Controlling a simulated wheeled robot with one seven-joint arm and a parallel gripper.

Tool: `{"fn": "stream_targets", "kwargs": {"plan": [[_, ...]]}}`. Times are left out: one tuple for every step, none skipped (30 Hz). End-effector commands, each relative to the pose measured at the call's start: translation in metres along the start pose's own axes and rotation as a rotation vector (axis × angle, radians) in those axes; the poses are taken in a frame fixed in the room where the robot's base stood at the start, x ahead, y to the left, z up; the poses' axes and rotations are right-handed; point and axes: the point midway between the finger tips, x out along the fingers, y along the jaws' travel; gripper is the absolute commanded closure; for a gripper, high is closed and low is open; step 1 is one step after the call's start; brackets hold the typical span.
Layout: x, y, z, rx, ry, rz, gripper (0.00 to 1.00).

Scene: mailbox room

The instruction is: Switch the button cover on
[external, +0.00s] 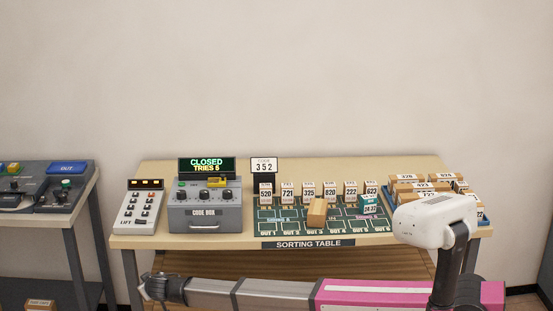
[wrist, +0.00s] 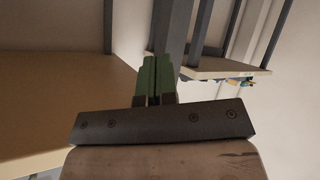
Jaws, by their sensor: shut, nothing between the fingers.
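I cannot tell for sure which part is the button cover. The code box (external: 205,210) on the sorting table has a small yellow piece (external: 217,182) on its top and a dark display reading CLOSED, TRIES 5. The desk at the left carries a grey panel with a small green button (external: 66,184). My gripper (external: 147,290) is low at the front left, below the table's front edge and apart from both. In the wrist view its green fingers (wrist: 154,80) are together, with nothing between them.
The sorting table (external: 340,165) carries the LIFT panel (external: 139,209), numbered boxes, a green sorting mat (external: 268,229) and a crate of parcels at the right. The left desk (external: 90,178) stands beside it across a gap. A wooden shelf (external: 200,262) lies under the table.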

Motion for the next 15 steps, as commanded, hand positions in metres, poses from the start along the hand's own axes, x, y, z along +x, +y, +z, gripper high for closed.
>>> {"fn": "stream_targets", "kwargs": {"plan": [[-0.008,-0.021,-0.018,-0.018,0.016,-0.008,1.00],[-0.013,-0.030,-0.029,-0.031,0.020,-0.008,1.00],[-0.018,-0.036,-0.041,-0.051,0.017,-0.003,1.00],[-0.022,-0.038,-0.049,-0.065,0.012,0.001,1.00],[-0.025,-0.038,-0.057,-0.079,0.003,0.008,1.00],[-0.027,-0.037,-0.066,-0.100,-0.011,0.018,1.00],[-0.029,-0.035,-0.074,-0.115,-0.024,0.024,1.00],[-0.031,-0.032,-0.081,-0.130,-0.039,0.032,1.00],[-0.033,-0.028,-0.090,-0.154,-0.060,0.041,1.00],[-0.035,-0.024,-0.097,-0.170,-0.078,0.046,1.00],[-0.036,-0.020,-0.104,-0.187,-0.096,0.052,1.00],[-0.038,-0.014,-0.112,-0.210,-0.123,0.057,1.00],[-0.040,-0.009,-0.119,-0.227,-0.143,0.061,1.00],[-0.041,-0.004,-0.125,-0.245,-0.164,0.062,1.00],[-0.043,0.002,-0.132,-0.269,-0.192,0.063,1.00]]}}
